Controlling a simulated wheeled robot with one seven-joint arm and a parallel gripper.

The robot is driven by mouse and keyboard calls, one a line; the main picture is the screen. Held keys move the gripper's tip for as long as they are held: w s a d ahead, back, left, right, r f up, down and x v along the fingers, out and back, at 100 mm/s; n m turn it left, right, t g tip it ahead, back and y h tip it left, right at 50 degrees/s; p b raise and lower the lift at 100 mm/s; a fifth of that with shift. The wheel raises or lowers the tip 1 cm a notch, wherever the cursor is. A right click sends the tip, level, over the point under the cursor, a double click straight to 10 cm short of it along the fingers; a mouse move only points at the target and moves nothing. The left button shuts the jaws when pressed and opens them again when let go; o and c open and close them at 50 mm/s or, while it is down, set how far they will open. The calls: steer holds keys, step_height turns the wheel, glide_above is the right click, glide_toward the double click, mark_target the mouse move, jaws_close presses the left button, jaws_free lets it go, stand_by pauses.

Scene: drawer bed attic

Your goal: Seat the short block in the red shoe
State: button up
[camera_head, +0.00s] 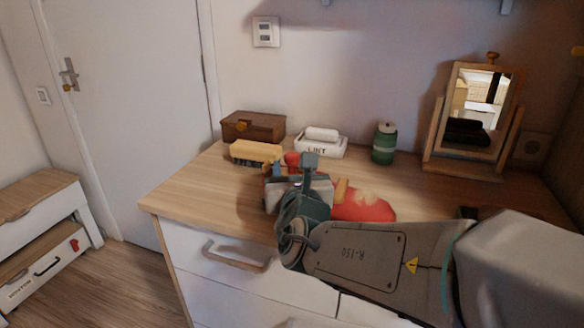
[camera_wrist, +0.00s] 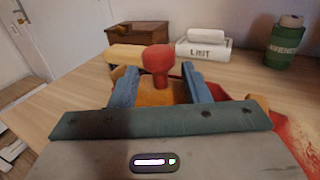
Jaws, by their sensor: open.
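A red knob (camera_wrist: 157,60) on an orange-tan wooden body (camera_wrist: 160,94) stands between my gripper's blue fingers in the wrist view; I take it for the short block, but its lower part is hidden. My gripper (camera_wrist: 160,70) is open, with one finger on each side of it; contact is not clear. In the head view the knob (camera_head: 291,158) shows just left of a fingertip of my gripper (camera_head: 294,167). A rounded red thing (camera_head: 366,207), probably the red shoe, lies right of my gripper, partly hidden by my arm. Its red side (camera_wrist: 288,128) shows at the wrist view's right.
Behind stand a pale wooden block or brush (camera_head: 256,151), a brown box (camera_head: 253,126), a white LINT box (camera_head: 320,147), a green spool or canister (camera_head: 384,143) and a tilted mirror (camera_head: 474,110). The wooden top (camera_head: 190,190) is clear at the left.

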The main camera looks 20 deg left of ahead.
steer(key=p+v, duration=0.1)
steer(key=v, duration=1.1)
steer(key=shift+s+d, duration=0.2)
steer(key=shift+s, duration=0.1)
steer(key=shift+r, duration=0.1)
